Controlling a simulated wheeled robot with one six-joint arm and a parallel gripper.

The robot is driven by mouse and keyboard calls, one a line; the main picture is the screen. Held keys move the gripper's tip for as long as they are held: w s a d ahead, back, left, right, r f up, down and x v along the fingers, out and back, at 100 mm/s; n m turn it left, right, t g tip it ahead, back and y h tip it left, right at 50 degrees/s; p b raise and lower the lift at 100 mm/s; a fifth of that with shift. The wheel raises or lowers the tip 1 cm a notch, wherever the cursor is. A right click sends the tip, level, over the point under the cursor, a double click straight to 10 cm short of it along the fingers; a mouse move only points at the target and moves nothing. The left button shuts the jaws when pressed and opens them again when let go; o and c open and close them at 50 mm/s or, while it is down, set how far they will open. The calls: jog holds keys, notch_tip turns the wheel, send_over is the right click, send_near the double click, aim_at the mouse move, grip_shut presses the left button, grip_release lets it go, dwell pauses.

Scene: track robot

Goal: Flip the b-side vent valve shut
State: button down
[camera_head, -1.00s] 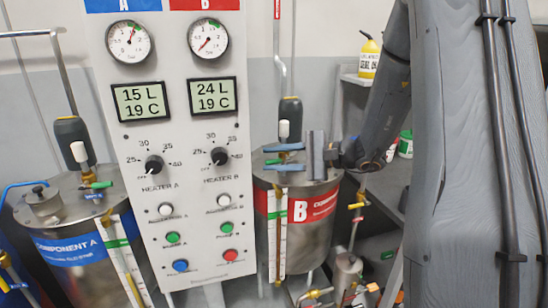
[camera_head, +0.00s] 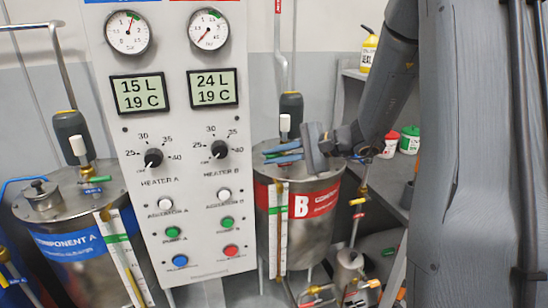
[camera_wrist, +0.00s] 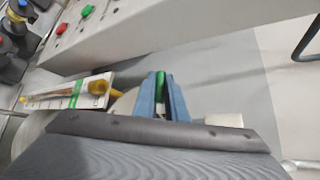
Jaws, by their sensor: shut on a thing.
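The tank of component B (camera_head: 322,200), steel with a red band, stands right of the control panel. My gripper (camera_head: 268,156) reaches in from the right over its lid. In the wrist view, my blue fingers (camera_wrist: 161,76) are closed on a green lever handle (camera_wrist: 160,82), the b-side vent valve's handle. In the head view, the fingers and gripper body hide most of this valve, so its lever angle is hard to tell. A similar green lever (camera_head: 96,180) shows on the tank of component A (camera_head: 70,215) at left.
The control panel (camera_head: 180,112) with gauges, knobs and buttons stands close left of my gripper. A dark motor with a white cap (camera_head: 285,122) rises behind the fingers. A sight gauge with a yellow fitting (camera_wrist: 97,87) is near the fingers. Shelves stand at right.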

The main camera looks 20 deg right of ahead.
jog(key=shift+w+d+f, duration=0.1)
jog(key=c, duration=1.8)
grip_release()
jog(key=b+v, duration=0.1)
jog(key=v, duration=0.6)
jog(key=shift+s+d+r+b, duration=0.2)
jog(key=shift+s+b, duration=0.05)
jog(key=shift+b, duration=0.15)
